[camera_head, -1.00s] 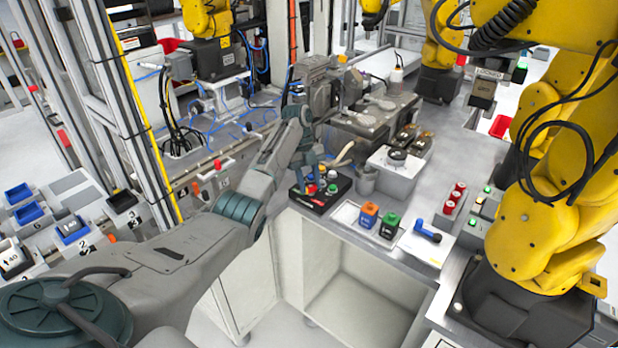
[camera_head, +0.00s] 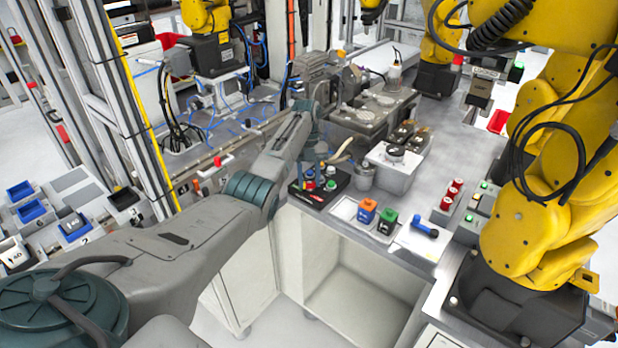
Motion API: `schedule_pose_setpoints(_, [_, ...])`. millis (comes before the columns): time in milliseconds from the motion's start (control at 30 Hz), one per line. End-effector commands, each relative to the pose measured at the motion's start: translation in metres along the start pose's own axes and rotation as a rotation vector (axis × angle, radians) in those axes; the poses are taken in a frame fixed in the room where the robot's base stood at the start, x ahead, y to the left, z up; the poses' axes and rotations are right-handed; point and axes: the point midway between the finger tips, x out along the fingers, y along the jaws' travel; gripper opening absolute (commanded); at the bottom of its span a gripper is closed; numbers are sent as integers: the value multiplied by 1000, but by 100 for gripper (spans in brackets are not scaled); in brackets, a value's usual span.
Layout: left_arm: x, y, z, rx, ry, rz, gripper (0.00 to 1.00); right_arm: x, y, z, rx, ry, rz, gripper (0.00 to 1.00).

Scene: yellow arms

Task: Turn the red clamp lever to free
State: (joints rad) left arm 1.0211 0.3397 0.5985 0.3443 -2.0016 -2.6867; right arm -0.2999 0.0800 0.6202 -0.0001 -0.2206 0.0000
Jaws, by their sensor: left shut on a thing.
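My left gripper (camera_head: 318,150) is at the end of the grey arm reaching in from the left. It is over the worktop, just behind and above a small black tray (camera_head: 336,184) and in front of the grey machine fixture. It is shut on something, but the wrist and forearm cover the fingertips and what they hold. I cannot make out the red clamp lever for certain. A small red piece (camera_head: 222,160) sits on the rail to the left of the gripper, apart from it. My right gripper is not in view.
Bottles with coloured caps stand in the black tray. An orange-and-blue block (camera_head: 366,211) and a green block (camera_head: 387,223) stand in front, beside a blue tool (camera_head: 425,229). A grey fixture (camera_head: 372,112) stands behind. A large yellow arm (camera_head: 545,215) fills the right.

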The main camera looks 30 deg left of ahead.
Motion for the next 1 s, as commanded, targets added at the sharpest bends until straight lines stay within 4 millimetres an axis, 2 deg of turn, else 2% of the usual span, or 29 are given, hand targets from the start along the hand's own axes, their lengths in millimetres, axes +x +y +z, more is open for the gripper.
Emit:
schedule_pose_setpoints(200, [-1, 0, 0, 2, -2, -1, 12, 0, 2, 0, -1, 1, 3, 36])
schedule_pose_setpoints(233, [-1, 0, 0, 1, -2, -1, 40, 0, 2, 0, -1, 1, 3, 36])
schedule_pose_setpoints(300, [-1, 0, 0, 1, -2, -1, 54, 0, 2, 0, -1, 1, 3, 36])
schedule_pose_setpoints(333, [-1, 0, 0, 1, -1, -1, 56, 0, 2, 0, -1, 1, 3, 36])
schedule_pose_setpoints(667, [-4, 0, 0, 0, -1, -1, 56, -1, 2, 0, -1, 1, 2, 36])
schedule_pose_setpoints(767, [-16, 0, 0, 0, -2, -3, 56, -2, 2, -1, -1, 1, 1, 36])
schedule_pose_setpoints(1000, [-63, -1, 0, 0, -1, -3, 56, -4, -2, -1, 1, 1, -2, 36])
